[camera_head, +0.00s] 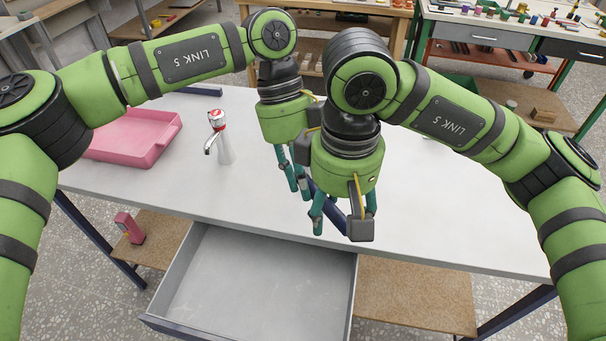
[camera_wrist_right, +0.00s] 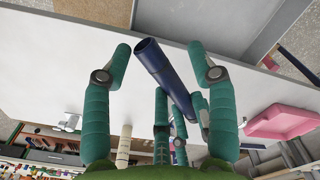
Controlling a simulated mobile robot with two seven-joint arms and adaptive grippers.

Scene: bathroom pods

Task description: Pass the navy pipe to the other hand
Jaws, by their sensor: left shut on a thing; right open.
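The navy pipe (camera_wrist_right: 165,72) is a dark blue hollow tube. In the right wrist view its open end points up and left, between the two spread fingers of my right gripper (camera_wrist_right: 158,50), with gaps on both sides. My left gripper (camera_wrist_right: 180,118) is shut on the pipe toward its lower end. In the head view, my left gripper (camera_head: 300,184) is just behind and left of my right gripper (camera_head: 342,214), above the table. Only a short dark piece of the pipe (camera_head: 329,204) shows there; the right gripper hides much of it.
The white table (camera_head: 440,215) is mostly clear. A pink tray (camera_head: 128,140) and a white-and-red faucet-like bottle (camera_head: 219,140) stand on its left side. An open grey drawer (camera_head: 255,285) juts out in front below the grippers. A red-pink object (camera_head: 130,228) sits on the lower shelf.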

